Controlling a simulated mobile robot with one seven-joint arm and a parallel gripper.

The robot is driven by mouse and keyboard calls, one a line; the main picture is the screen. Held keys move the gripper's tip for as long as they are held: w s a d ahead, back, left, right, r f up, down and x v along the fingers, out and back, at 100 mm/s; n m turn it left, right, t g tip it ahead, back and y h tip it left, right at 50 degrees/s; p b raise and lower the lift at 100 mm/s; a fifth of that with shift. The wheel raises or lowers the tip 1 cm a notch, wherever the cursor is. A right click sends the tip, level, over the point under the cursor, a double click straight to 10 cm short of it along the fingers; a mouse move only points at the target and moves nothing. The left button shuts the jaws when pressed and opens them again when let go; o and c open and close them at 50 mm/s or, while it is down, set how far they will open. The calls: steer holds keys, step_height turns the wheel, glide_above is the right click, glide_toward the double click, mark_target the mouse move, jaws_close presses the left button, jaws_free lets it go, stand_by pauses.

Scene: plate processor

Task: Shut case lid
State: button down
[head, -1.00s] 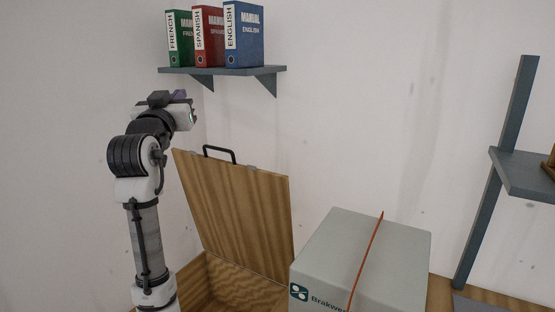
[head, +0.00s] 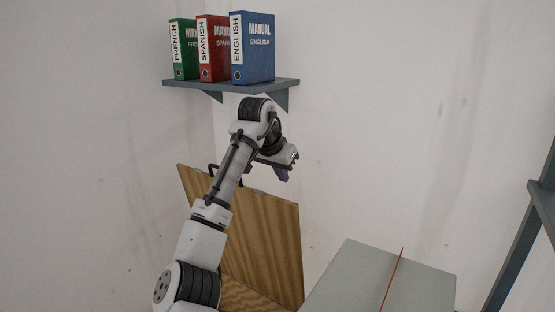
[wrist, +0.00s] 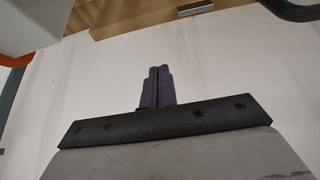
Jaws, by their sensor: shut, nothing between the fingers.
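The wooden case lid (head: 265,235) stands open, raised and leaning back near the wall in the head view. The wooden case body (head: 240,293) shows only a little at the bottom of the head view, behind my arm. My gripper (head: 283,174) is up by the lid's top right edge and appears apart from it. In the wrist view my gripper's purple fingers (wrist: 156,88) are together and empty. The lid's edge (wrist: 150,14) with a metal hinge or latch piece shows at the top there.
A grey box (head: 385,280) with an orange strap stands right of the case. A wall shelf (head: 235,86) with several manual binders (head: 253,48) hangs just above my arm. A dark shelf frame (head: 525,235) stands at the far right.

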steer(key=shift+s+a+f+p, duration=0.2)
steer(key=shift+s+f+p, duration=0.15)
steer(key=shift+f, duration=0.25)
steer(key=shift+s+a+f+p, duration=0.25)
steer(key=shift+f+p, duration=0.15)
steer(key=shift+f, duration=0.25)
steer(key=shift+s+a+f+p, duration=0.2)
steer(key=shift+s+f+p, duration=0.15)
steer(key=shift+f, duration=0.25)
steer(key=shift+f, duration=0.1)
